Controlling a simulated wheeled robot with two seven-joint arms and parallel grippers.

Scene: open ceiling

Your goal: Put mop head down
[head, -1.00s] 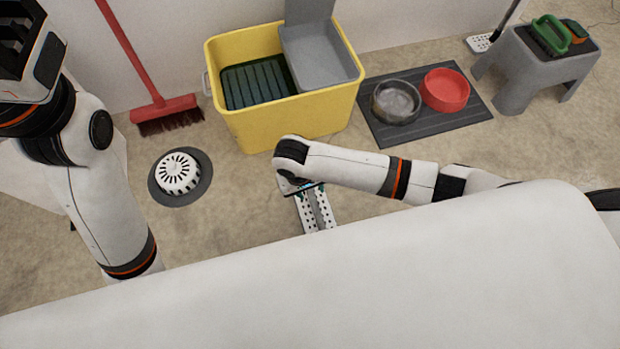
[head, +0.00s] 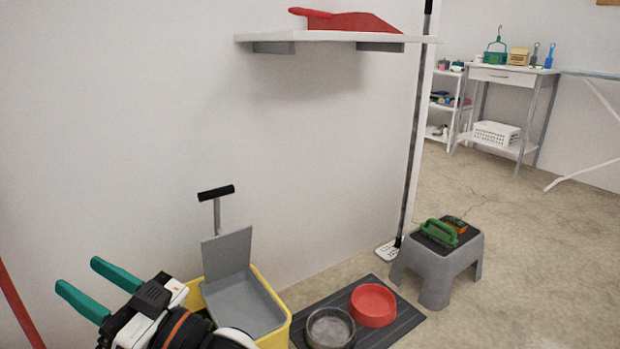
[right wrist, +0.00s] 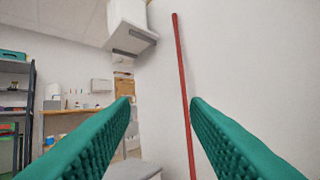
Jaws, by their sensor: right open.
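My right gripper (head: 80,276) is raised at the lower left of the head view, its two green fingers spread and empty. A flat white perforated head (head: 387,252) rests on the floor at the foot of a dark pole (head: 412,150) leaning on the wall, well away from my gripper. The perforated white piece seen on the floor earlier is out of view now, so its state cannot be told. My left gripper is not in view.
A yellow bucket (head: 276,338) with a grey wringer (head: 240,304) stands just beside my right arm. A dark mat (head: 403,322) holds a red bowl (head: 373,305) and a grey bowl (head: 330,328). A grey stool (head: 437,270) stands right. A white shelf (head: 330,37) overhangs.

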